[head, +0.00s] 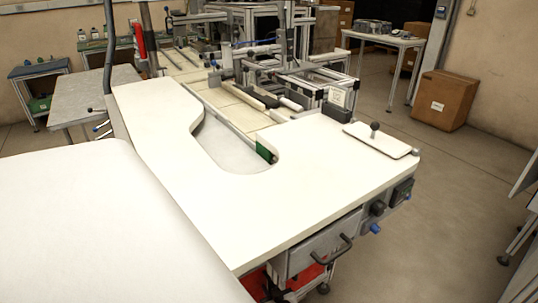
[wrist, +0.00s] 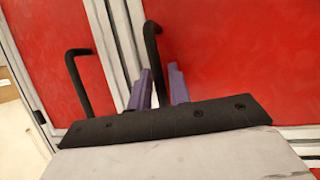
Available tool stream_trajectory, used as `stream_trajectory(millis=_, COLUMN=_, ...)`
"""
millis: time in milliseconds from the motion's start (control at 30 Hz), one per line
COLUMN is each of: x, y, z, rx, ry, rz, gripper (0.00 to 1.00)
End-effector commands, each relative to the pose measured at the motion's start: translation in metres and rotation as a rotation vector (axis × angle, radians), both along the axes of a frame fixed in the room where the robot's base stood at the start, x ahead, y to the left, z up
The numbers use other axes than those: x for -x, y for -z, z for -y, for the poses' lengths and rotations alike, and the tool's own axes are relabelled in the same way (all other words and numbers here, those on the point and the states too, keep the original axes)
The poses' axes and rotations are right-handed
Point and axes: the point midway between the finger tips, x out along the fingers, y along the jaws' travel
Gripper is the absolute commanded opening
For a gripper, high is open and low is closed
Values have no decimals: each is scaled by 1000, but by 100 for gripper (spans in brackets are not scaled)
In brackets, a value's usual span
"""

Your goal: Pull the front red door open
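In the wrist view a large red door (wrist: 240,65) fills the right side, with a black bar handle (wrist: 152,45) near its left edge. A second red door (wrist: 42,55) is at the left, with its own black handle (wrist: 80,80). My gripper (wrist: 160,85) is open, its two purple fingers apart and pointing at the doors. The right-hand handle runs down between or just behind the fingers; I cannot tell whether they touch it. In the head view only a sliver of red (head: 255,283) shows under the worktop, and my gripper is not seen.
The white worktop (head: 330,195) with a curved cutout overhangs the red panel. A grey drawer with a black handle (head: 332,248) sits under its front edge. Grey metal frame posts (wrist: 112,45) stand between the doors. The floor (head: 450,220) at the right is clear.

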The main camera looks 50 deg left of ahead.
Motion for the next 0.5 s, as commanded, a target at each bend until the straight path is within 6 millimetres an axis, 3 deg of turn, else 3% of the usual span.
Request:
stream_trajectory(millis=233, x=0, y=0, z=0, rx=0, ry=0, rz=0, gripper=19)
stream_trajectory(millis=400, x=0, y=0, z=0, rx=0, ry=0, rz=0, gripper=0)
stream_trajectory(millis=500, x=0, y=0, z=0, rx=0, ry=0, rz=0, gripper=0)
